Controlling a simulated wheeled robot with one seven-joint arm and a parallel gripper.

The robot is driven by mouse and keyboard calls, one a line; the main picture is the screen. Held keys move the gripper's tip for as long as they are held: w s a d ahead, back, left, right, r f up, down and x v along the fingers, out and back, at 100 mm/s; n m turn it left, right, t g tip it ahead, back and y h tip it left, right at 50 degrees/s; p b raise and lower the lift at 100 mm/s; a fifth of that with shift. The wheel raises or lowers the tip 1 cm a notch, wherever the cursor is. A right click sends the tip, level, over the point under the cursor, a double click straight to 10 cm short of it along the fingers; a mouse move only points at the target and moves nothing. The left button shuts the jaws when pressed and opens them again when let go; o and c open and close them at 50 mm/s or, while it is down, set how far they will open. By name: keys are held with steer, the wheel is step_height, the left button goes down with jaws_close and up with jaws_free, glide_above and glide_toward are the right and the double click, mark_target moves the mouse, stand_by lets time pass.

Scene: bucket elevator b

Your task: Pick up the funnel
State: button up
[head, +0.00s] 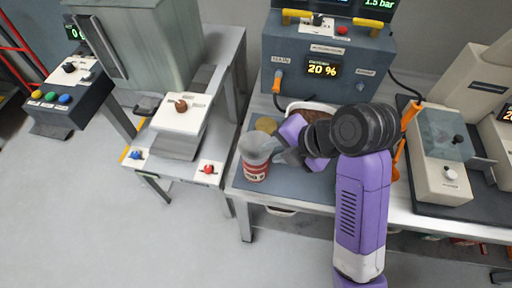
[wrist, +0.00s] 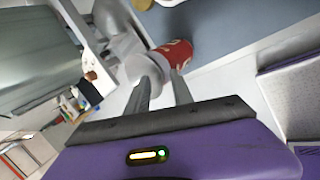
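A pale, translucent funnel (head: 256,146) sits on top of a red-and-white jar (head: 256,172) near the left front corner of the workbench. My gripper (head: 278,152) is just right of the funnel, with its fingers pointing left at it. In the wrist view, my gripper (wrist: 162,82) has its two fingers apart, and the funnel (wrist: 142,66) is at the fingertips. The jar (wrist: 179,56) is just beyond the right finger. I cannot tell whether a finger touches the funnel.
A grey machine with a 20 % display (head: 322,70) stands at the back of the workbench (head: 300,185). A yellowish round item (head: 267,124) lies behind the funnel, and a white container (head: 312,108) is partly hidden by my arm. A side table (head: 185,168) stands at left.

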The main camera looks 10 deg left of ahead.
steer(key=shift+w+a+f, duration=0.1)
steer(key=shift+a+f, duration=0.1)
steer(key=shift+f, duration=0.25)
jaws_close()
stand_by(1.1)
